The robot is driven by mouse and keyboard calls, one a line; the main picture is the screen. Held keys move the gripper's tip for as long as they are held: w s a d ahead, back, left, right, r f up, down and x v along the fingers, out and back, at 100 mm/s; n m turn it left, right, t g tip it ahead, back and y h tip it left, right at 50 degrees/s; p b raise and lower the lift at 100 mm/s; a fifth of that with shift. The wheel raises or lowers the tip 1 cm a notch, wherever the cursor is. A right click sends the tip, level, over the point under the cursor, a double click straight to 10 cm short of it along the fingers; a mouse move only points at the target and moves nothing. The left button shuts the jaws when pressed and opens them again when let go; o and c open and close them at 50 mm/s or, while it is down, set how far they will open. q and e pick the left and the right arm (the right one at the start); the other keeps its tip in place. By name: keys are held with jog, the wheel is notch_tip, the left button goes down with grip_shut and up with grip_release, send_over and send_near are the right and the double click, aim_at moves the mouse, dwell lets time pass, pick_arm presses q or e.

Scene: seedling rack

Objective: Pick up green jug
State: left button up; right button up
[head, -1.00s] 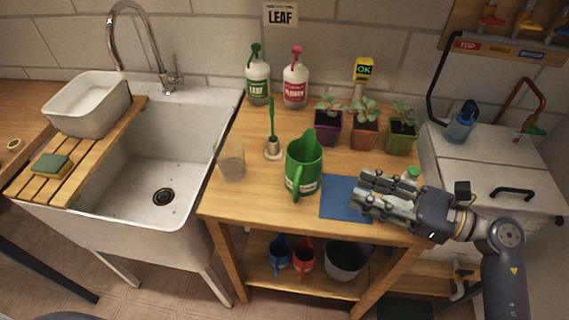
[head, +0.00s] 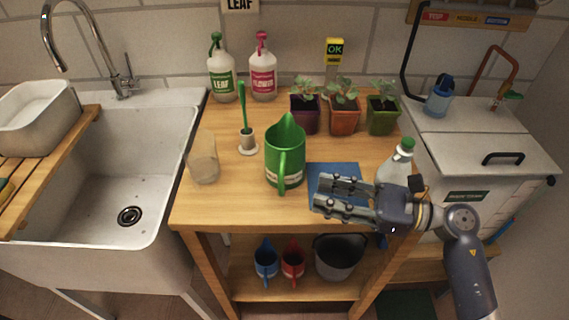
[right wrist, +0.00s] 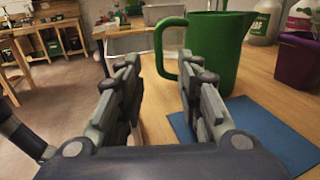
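The green jug (head: 285,152) stands upright on the wooden table, with its handle towards the front. In the right wrist view the jug (right wrist: 217,50) is ahead, a little right of centre, its handle reaching left across the space beyond the fingertips. My right gripper (head: 318,194) is just right of the jug and over the blue mat, fingers pointing at it. In the right wrist view the right gripper (right wrist: 158,75) has its two fingers apart with nothing between them. The jug appears apart from the fingers. My left gripper is not in view.
A blue mat (head: 347,171) lies right of the jug. A clear cup (head: 204,166) and a green brush in a holder (head: 248,146) stand left of it. Potted seedlings, spray bottles (head: 221,82) and a white bottle (head: 396,165) with a green cap surround the workspace.

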aim_at(281, 192)
jog(key=p+x, duration=0.2)
jog(key=x, duration=0.8)
jog(key=shift+r, duration=0.1)
grip_shut()
